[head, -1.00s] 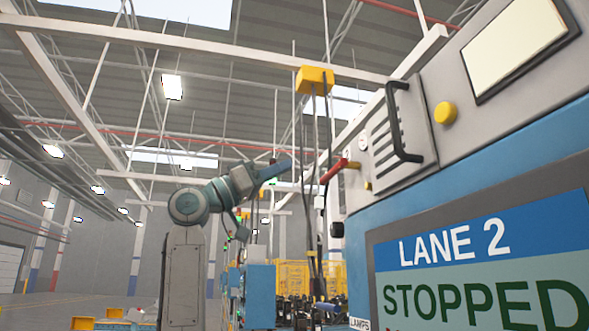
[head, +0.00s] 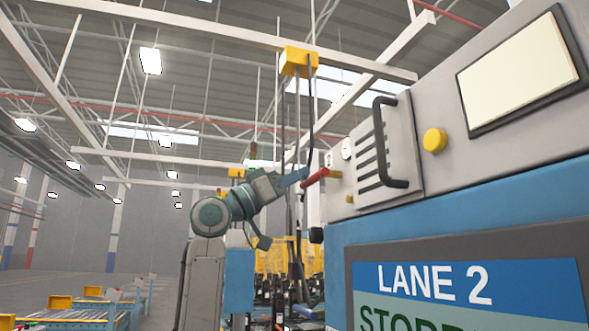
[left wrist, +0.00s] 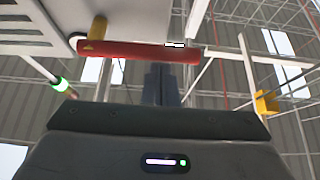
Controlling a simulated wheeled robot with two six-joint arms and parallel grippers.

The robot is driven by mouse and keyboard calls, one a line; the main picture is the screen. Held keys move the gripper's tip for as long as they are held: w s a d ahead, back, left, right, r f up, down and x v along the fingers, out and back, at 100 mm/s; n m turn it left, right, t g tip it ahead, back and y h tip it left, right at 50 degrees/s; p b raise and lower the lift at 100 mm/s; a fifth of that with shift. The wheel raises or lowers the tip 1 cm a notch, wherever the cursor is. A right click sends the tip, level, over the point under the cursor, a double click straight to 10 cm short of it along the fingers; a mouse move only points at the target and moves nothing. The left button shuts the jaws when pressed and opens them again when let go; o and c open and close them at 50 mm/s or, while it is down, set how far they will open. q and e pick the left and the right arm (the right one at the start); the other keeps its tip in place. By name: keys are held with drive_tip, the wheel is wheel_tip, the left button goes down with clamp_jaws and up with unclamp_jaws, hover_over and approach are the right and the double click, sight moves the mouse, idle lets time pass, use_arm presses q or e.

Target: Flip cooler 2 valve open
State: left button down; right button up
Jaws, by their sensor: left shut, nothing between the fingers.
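The valve has a red lever handle (head: 315,177) on a brass stem (head: 336,174), at the left end of the grey cabinet in the head view. In the left wrist view the red handle (left wrist: 135,50) lies nearly level across the top, with its brass stem (left wrist: 99,28) near its left end. My left gripper (head: 302,174) is shut and empty, its tips right by the handle's free end. In the left wrist view the shut fingers (left wrist: 163,82) point up at the handle's middle and right part. I cannot tell whether they touch it. My right gripper is not in view.
The grey and blue cabinet (head: 440,222) fills the right side, with a black grab handle (head: 384,145), a yellow button (head: 435,140) and a LANE 2 screen (head: 470,281). A yellow box with hanging cables (head: 298,62) is above my arm. Open floor lies at the left.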

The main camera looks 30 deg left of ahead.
use_arm(q)
drive_tip(key=shift+d+f, duration=0.1)
drive_tip(key=shift+d, duration=0.05)
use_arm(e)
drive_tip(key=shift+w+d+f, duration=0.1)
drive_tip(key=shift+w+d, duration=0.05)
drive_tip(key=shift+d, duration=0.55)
use_arm(q)
drive_tip(key=shift+f+n+t+y+b, duration=0.15)
drive_tip(key=shift+n+t+y+b, duration=0.2)
drive_tip(key=shift+n+y, duration=0.2)
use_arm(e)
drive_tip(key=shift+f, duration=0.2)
